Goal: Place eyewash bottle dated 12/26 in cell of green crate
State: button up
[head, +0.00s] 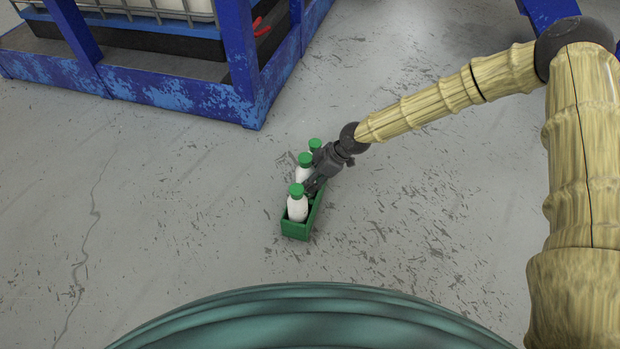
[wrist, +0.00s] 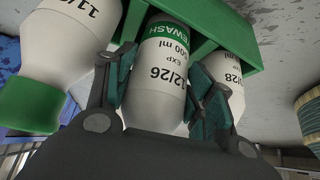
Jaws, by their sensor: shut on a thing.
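The eyewash bottle dated 12/26 (wrist: 162,75) is white with a green label band and sits between the two fingers of my gripper (wrist: 160,100) in the wrist view. My gripper is shut on it. In the head view my gripper (head: 312,186) reaches in from the right at the middle bottle (head: 302,173), which has a green cap. The green crate (head: 296,231) stands on the floor; its wall (wrist: 215,25) hides the held bottle's lower end. The bottle's cap is out of the wrist view. I cannot tell whether its base touches the crate floor.
A bottle with a date starting 11 (wrist: 62,45) stands on one side of the held one, and one ending in 28 (wrist: 232,80) on the other. A blue metal frame (head: 245,75) stands at upper left. The floor around the crate is clear.

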jog(key=shift+f, duration=0.5)
jog(key=o, duration=1.5)
jog(key=shift+c, duration=0.2)
jog(key=shift+r, duration=0.55)
jog(key=p+v, duration=0.5)
jog(key=v, duration=0.7)
